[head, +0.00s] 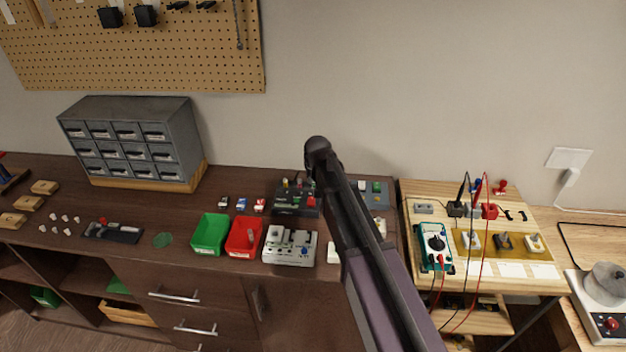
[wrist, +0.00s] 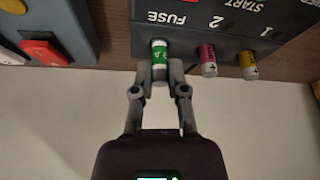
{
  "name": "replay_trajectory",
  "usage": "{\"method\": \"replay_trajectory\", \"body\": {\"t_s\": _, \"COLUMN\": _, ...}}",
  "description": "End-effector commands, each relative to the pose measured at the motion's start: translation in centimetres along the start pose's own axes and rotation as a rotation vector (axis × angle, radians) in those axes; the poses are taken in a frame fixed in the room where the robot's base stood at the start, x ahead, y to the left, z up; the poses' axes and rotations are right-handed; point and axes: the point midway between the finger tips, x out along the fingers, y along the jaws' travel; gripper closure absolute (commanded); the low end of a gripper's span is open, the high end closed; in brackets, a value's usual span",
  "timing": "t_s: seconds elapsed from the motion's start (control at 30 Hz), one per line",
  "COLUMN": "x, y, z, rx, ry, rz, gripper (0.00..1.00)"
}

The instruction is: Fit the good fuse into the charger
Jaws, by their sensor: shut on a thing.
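The charger (wrist: 228,20) is a dark grey box with white lettering, at the top of the wrist view. In the head view the charger (head: 291,208) stands toward the back of the brown bench, partly behind my arm. My gripper (wrist: 160,75) is shut on the green-and-white fuse (wrist: 159,52), one finger on each side. The fuse's far end meets the charger face at the FUSE label; how deep it sits is hidden. A magenta cylinder (wrist: 208,58) and a yellow cylinder (wrist: 249,66) stick out of the charger beside labels 2 and 1.
A grey-blue device with a red switch (wrist: 41,52) stands left of the charger in the wrist view. In the head view, a green bin (head: 209,234), a red bin (head: 243,237) and a pale device (head: 289,247) stand in front. A multimeter (head: 435,245) lies on the right table.

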Motion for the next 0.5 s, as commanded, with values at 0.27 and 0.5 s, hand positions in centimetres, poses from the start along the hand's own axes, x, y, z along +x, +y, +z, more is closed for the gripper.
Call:
{"method": "replay_trajectory", "body": {"t_s": 0.27, "x": 0.52, "y": 0.00, "z": 0.21, "rx": 0.000, "ry": 0.000, "rz": 0.000, "gripper": 1.00}}
{"method": "replay_trajectory", "body": {"t_s": 0.5, "x": 0.59, "y": 0.01, "z": 0.25, "rx": 0.000, "ry": 0.000, "rz": 0.000, "gripper": 1.00}}
